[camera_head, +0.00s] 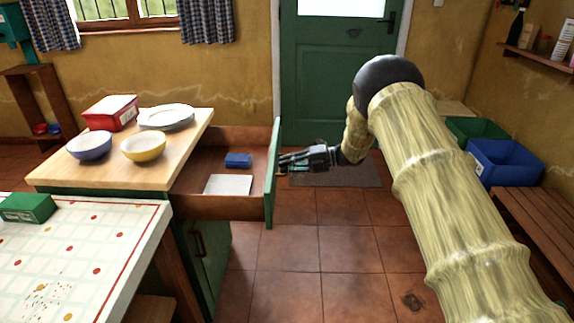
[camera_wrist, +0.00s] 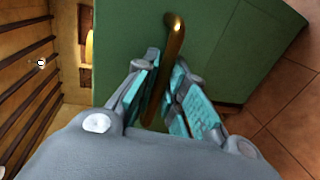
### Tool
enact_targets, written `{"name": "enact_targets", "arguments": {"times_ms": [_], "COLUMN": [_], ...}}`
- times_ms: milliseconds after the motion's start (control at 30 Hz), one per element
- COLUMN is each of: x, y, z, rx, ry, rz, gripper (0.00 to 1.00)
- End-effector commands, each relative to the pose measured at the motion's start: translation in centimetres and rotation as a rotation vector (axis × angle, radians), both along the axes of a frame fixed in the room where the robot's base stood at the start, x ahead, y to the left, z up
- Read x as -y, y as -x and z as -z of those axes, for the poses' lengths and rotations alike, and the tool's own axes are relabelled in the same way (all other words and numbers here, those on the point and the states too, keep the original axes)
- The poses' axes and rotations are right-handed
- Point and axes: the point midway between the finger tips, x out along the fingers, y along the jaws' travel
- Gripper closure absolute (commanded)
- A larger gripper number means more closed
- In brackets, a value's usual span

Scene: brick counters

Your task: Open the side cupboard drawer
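The side cupboard (camera_head: 192,250) is green with a wooden top. Its drawer (camera_head: 190,205) is pulled out to the right, with its brown interior showing. The green drawer front (camera_head: 272,180) faces my gripper (camera_head: 281,164). In the wrist view, the bronze bar handle (camera_wrist: 172,50) runs between the two teal-padded fingers of my gripper (camera_wrist: 166,72). The fingers are closed in around the handle, close on both sides. The drawer front (camera_wrist: 215,45) fills the view behind it. A blue box (camera_head: 238,160) and a white flat item (camera_head: 228,184) lie in the drawer.
A red box (camera_head: 110,112), a plate (camera_head: 166,117), a blue bowl (camera_head: 89,146) and a yellow bowl (camera_head: 143,148) stand on the cupboard top. A patterned table (camera_head: 90,265) is at the front left. The tiled floor (camera_head: 320,245) right of the drawer is clear. Blue and green crates (camera_head: 505,163) stand right.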

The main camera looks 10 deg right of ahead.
Motion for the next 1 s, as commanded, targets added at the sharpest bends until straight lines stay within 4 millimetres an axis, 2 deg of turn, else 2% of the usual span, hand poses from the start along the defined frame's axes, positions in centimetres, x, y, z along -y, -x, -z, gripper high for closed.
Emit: {"name": "enact_targets", "arguments": {"times_ms": [33, 67, 100, 367, 533, 667, 1000], "x": [0.0, 0.0, 0.0, 0.0, 0.9, 2.6, 8.6], "y": [0.0, 0.0, 0.0, 0.0, 0.2, 0.4, 1.3], "z": [0.0, 0.0, 0.0, 0.0, -0.2, -0.5, -1.8], "rx": [0.0, 0.0, 0.0, -0.001, -0.001, -0.001, 0.0], "ry": [0.0, 0.0, 0.0, 0.0, 0.0, 0.0, 0.0], "rz": [0.0, 0.0, 0.0, -0.001, -0.001, 0.0, 0.001], "gripper": [0.74, 0.69, 0.68, 0.68, 0.68, 0.68, 0.68]}}
